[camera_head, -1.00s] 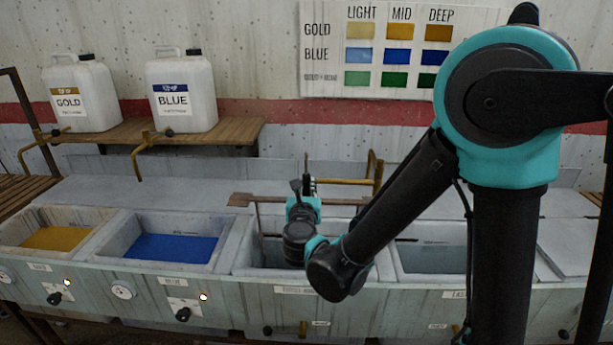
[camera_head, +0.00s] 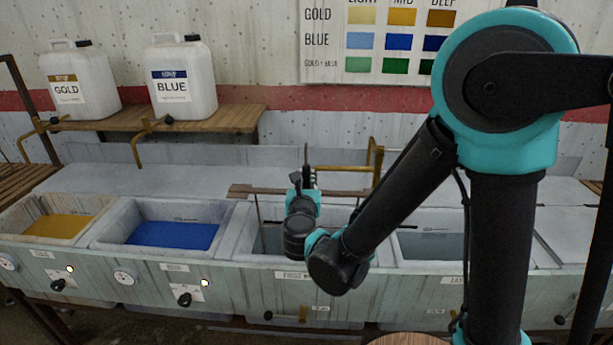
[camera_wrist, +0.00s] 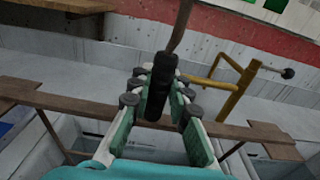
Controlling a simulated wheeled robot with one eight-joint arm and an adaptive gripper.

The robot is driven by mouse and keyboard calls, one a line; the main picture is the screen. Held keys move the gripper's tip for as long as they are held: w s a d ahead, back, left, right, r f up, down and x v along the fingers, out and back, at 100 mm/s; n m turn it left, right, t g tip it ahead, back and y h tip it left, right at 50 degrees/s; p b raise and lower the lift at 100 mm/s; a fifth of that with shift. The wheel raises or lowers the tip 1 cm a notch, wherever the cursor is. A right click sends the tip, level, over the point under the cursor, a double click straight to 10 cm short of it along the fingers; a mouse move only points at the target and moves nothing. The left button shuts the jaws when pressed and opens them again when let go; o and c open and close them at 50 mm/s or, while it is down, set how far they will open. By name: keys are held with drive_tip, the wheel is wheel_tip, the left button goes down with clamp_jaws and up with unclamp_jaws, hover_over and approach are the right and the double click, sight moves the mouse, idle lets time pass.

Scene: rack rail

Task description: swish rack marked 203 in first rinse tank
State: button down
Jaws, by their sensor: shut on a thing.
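The rack shows as a brown crossbar (camera_head: 345,193) with thin side rods running down into the first rinse tank (camera_head: 232,236), the open basin right of the blue one. No number on the rack is readable. My gripper (camera_head: 308,180) is above this tank, partly hidden by my own wrist in the head view. In the wrist view my gripper (camera_wrist: 158,104) is shut on the rack's dark upright handle (camera_wrist: 160,88). The crossbar (camera_wrist: 52,106) passes across beyond the fingers, above the tank walls. The rack's lower part is hidden.
A brass tap (camera_head: 345,168) stands close behind the rack; it also shows in the wrist view (camera_wrist: 235,92). Left are the blue bath (camera_head: 172,235) and gold bath (camera_head: 58,226). Another rinse basin (camera_head: 430,246) lies right. Jugs (camera_head: 182,82) stand on a shelf behind.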

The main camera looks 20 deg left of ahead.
drive_tip(key=shift+w, duration=0.15)
drive_tip(key=shift+x, duration=1.45)
drive_tip(key=shift+r, duration=0.15)
idle(1.9)
wheel_tip(320, 180, up, 18)
drive_tip(key=s, duration=0.1)
drive_tip(key=shift+s, duration=0.3)
idle(0.7)
drive_tip(key=shift+d, duration=0.1)
idle(0.7)
